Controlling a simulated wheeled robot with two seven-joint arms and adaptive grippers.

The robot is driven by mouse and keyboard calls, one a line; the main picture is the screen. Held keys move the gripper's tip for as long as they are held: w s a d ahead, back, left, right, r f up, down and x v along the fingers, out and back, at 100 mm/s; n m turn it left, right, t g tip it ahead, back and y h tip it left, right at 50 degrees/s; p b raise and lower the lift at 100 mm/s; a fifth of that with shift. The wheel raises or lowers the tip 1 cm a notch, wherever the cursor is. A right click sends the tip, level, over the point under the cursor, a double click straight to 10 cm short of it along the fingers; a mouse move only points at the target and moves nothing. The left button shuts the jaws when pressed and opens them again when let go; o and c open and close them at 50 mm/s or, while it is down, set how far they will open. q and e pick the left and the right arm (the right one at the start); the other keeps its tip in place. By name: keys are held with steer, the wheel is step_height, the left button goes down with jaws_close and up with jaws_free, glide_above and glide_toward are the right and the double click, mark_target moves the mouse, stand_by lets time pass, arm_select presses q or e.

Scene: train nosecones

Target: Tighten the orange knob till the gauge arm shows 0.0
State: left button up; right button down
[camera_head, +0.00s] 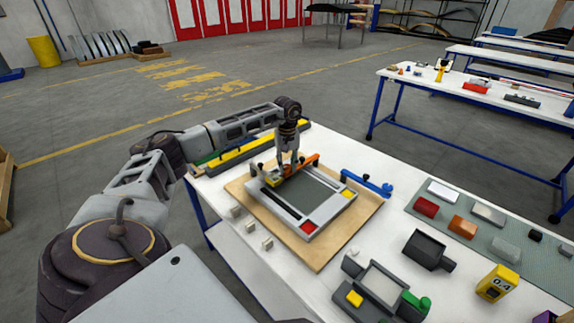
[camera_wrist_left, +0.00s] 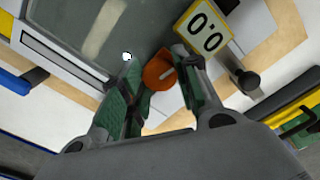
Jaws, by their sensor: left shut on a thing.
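My left gripper (camera_head: 287,168) reaches down to the far left part of the grey frame fixture (camera_head: 340,206) on the table. In the left wrist view the gripper (camera_wrist_left: 158,72) has its green-padded fingers on both sides of the round orange knob (camera_wrist_left: 159,70) and is shut on it. A pale line marks the knob. Right beside the fingers is a yellow-edged white plate reading 0.0 (camera_wrist_left: 208,31). A separate gauge arm is not clearly discernible. My right gripper is not in view.
The fixture lies on a wooden board (camera_head: 316,259).

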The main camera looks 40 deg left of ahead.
mark_target(287, 166)
arm_select(q)
steer(key=o, duration=1.1)
steer(key=shift+c, duration=0.2)
step_height(287, 166, up, 12)
stand_by(0.3)
steer(key=shift+r, duration=0.1)
stand_by(0.5)
